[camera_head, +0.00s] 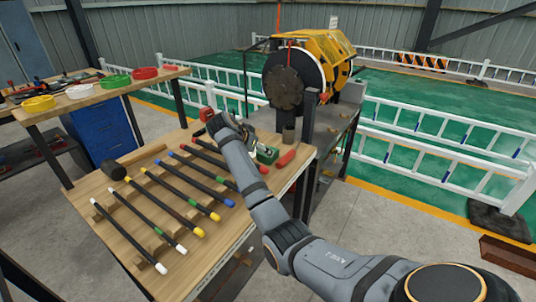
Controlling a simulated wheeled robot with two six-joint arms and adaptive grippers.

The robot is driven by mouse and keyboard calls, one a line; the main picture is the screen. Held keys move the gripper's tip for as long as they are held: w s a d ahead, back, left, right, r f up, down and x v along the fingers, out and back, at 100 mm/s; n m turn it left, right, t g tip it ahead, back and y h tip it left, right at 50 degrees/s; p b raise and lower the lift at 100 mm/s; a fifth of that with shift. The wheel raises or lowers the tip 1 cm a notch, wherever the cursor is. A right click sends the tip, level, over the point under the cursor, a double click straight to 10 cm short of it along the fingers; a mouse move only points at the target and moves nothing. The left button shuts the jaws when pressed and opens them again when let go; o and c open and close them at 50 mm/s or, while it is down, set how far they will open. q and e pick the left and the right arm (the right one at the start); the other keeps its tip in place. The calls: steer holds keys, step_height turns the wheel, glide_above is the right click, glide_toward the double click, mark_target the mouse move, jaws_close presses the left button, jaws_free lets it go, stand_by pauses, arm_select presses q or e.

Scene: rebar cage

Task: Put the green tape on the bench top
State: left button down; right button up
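The green tape (117,81) is a ring lying flat on the wooden bench (60,107) at the back left. It lies between a white tape (80,91) and a red tape (144,73), with a yellow tape (38,104) further left. My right arm reaches in from the lower right over the nearer wooden bench (210,278). Its gripper (214,122) is at that bench's far side, to the right of and apart from the green tape. Its fingers are too small and partly hidden to show whether they are open. My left gripper is out of view.
Several dark bars with coloured ends (150,190) lie on the near bench, beside a black mallet (115,170) and a green device (267,154). A yellow machine (315,50) stands behind. White railings (450,160) border the green floor.

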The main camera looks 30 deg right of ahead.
steer(key=shift+x, duration=0.85)
steer(key=shift+w+d+f, duration=0.1)
steer(key=shift+d+f, duration=0.05)
steer(key=shift+d, duration=0.1)
steer(key=shift+w+d+f, duration=0.1)
steer(key=shift+d, duration=0.15)
steer(key=x, duration=0.4)
steer(key=shift+w+d, duration=0.25)
steer(key=shift+d, duration=0.05)
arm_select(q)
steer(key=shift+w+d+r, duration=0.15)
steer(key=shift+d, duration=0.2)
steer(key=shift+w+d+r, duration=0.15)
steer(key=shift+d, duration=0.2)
arm_select(e)
steer(key=shift+a, duration=0.1)
